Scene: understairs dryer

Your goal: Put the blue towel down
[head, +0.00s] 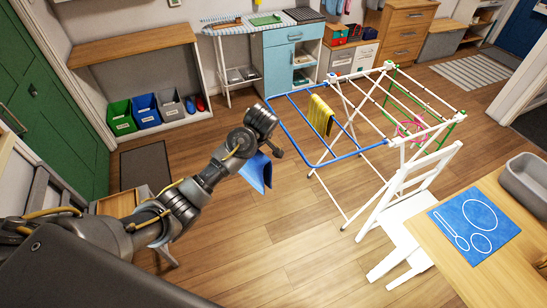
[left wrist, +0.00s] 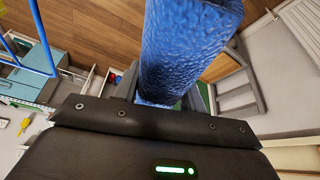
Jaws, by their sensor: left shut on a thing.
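My left gripper (head: 268,146) is shut on the blue towel (head: 257,172), which hangs below it in the air, over open floor. In the left wrist view the towel (left wrist: 188,45) rises from the jaw edge and hides the fingertips. The gripper and towel are left of the drying rack's blue wing (head: 333,158), apart from it as seen from the head. My right gripper is not in view.
A yellow towel (head: 321,115) hangs on the blue wing. The rack's white middle (head: 361,92) and green wing (head: 431,92) stand further right. A white chair (head: 413,190) and a wooden table (head: 500,275) with a blue mat (head: 474,222) are front right. Coloured bins (head: 145,110) stand at the left.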

